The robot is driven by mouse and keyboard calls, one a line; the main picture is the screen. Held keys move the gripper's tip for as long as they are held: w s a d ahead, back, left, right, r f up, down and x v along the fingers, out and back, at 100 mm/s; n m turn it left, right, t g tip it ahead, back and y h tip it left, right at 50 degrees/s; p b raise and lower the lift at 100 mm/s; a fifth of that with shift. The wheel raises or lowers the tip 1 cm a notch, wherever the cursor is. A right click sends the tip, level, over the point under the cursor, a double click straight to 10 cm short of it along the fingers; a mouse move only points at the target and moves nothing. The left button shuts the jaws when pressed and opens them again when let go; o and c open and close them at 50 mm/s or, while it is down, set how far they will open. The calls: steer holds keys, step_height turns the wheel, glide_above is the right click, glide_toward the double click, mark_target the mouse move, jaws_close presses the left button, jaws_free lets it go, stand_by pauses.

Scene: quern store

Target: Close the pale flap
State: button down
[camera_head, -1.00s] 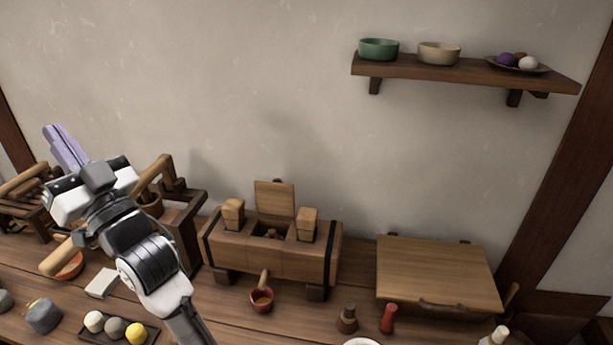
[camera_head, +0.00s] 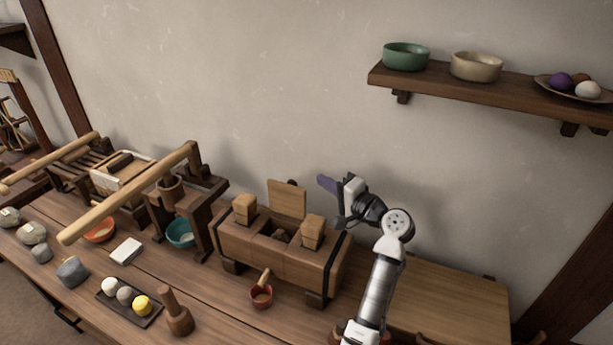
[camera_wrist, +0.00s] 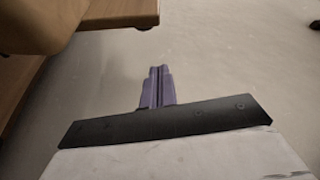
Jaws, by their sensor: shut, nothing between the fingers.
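The pale flap (camera_head: 287,198) is a light wooden board standing upright at the back of a wooden chest (camera_head: 283,262), in the head view. It is open, and the compartment in front of it shows dark contents (camera_head: 281,236). My gripper (camera_head: 326,184) has purple fingers, closed together with nothing in them. It is to the right of the flap, near its height, with a gap between them in the picture; depth is hard to judge. The closed fingers also show in the wrist view (camera_wrist: 157,87), pointing toward the plain wall.
Two wooden blocks (camera_head: 244,208) (camera_head: 312,231) stand on the chest's top, either side of the opening. A wooden press frame (camera_head: 205,205) stands left. A shelf (camera_head: 480,98) hangs upper right. Brown wood (camera_wrist: 100,14) fills the wrist view's upper left.

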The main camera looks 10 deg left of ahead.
mark_target(290, 196)
steer(key=a+f, duration=0.1)
steer(key=a, duration=0.5)
steer(key=shift+w+a+f+m+g+y+p, duration=0.15)
steer(key=shift+w+f+m+g+y+p, duration=0.15)
steer(key=shift+w+f+m+y, duration=0.1)
stand_by(0.3)
steer(key=shift+s, duration=0.1)
